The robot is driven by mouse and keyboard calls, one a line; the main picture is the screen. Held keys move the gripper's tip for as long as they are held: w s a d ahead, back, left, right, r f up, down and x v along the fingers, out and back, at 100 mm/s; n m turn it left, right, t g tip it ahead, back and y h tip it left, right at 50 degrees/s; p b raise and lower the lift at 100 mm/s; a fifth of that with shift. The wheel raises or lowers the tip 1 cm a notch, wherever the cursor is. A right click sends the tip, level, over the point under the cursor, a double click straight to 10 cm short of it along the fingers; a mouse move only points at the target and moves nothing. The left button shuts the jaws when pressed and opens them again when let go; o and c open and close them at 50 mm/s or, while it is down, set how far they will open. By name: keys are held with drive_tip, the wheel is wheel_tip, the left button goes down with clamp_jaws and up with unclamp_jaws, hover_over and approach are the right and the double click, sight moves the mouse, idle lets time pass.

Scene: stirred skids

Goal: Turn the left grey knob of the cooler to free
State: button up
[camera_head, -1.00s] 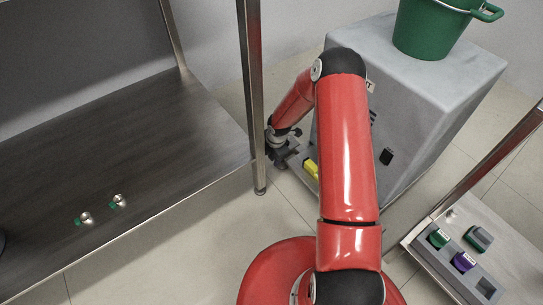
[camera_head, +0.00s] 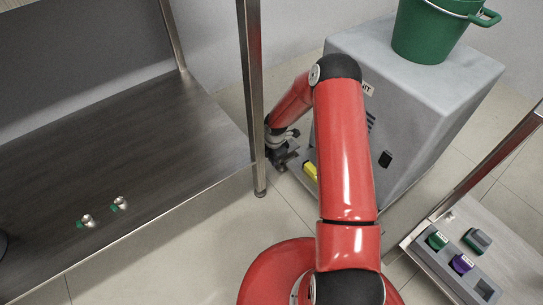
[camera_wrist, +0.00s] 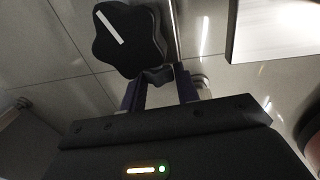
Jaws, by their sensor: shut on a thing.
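The cooler seems to be the grey box (camera_head: 425,75) at the upper right of the head view. My gripper (camera_head: 287,160) is low at its left side, partly behind a table leg and my red arm. In the wrist view a dark, lobed knob (camera_wrist: 130,40) with a white pointer line is close in front of my gripper (camera_wrist: 160,88). The line slants from upper left to lower right. My fingers are shut on a dark lower part of the knob. The exact contact is in shadow, and the knob's writing is not visible.
A green bucket (camera_head: 430,35) stands on the cooler. A yellow piece (camera_head: 310,171) sits beside my gripper. A dark metal table (camera_head: 150,150) with a steel leg (camera_head: 251,90) is close on the left. A bench (camera_head: 420,247) with green and purple blocks is at lower right.

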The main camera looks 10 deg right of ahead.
drive_tip(key=shift+w+a+g+p, duration=0.1)
drive_tip(key=shift+w+g+p, duration=0.05)
drive_tip(key=shift+g+p, duration=0.3)
drive_tip(key=shift+w+f+g+h+b, duration=0.15)
drive_tip(key=shift+g+h+b, duration=0.45)
drive_tip(key=shift+g, duration=0.55)
drive_tip(key=shift+w+a+g+h+b, duration=0.15)
drive_tip(key=shift+g+h+b, duration=0.4)
drive_tip(key=shift+g, duration=0.75)
drive_tip(key=o, duration=1)
drive_tip(key=p+v, duration=0.1)
drive_tip(key=v, duration=0.7)
drive_tip(key=shift+f, duration=0.1)
